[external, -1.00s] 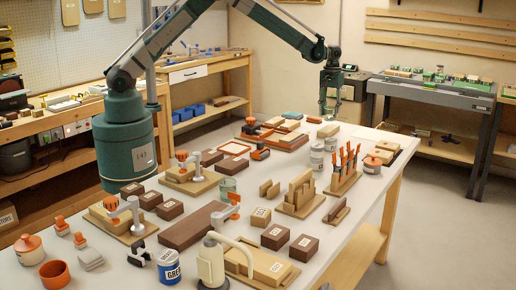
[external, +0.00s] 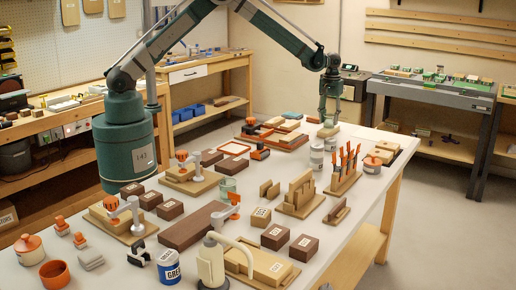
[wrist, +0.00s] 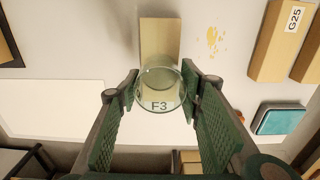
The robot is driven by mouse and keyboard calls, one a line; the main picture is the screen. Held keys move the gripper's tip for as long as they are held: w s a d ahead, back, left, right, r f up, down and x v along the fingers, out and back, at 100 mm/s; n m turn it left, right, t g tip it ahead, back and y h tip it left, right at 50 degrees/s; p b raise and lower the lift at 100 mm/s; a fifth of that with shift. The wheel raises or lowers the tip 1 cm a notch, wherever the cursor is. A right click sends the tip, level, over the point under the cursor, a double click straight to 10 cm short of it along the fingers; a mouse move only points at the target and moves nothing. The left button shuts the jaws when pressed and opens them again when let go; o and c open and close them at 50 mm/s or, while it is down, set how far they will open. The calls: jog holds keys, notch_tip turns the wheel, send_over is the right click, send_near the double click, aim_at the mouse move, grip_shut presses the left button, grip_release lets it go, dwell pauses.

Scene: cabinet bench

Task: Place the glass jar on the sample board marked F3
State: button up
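The clear glass jar (wrist: 161,78) is between the two fingertips of my gripper (wrist: 160,88) in the wrist view, with a finger against each side. The sample board marked F3 (wrist: 160,38) is a narrow pale wooden board beneath it, and the F3 label shows at the jar's lower edge. In the external view my gripper (external: 329,117) points down right over the board (external: 328,131) near the far end of the bench. The jar is hard to make out there. I cannot tell whether its base touches the board.
Grey-white cans (external: 316,156) stand just in front of the board. A rack of orange-handled tools (external: 346,168) is to the right. In the wrist view a wooden block marked G25 (wrist: 283,40) and a teal-topped block (wrist: 280,119) lie to the right.

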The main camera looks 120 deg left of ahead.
jog(key=o, duration=0.4)
jog(key=shift+o, duration=0.2)
jog(key=shift+r, duration=0.2)
notch_tip(320, 180, up, 12)
jog(key=p, duration=0.1)
dwell(0.3)
dwell(0.6)
jog(key=shift+d, duration=0.1)
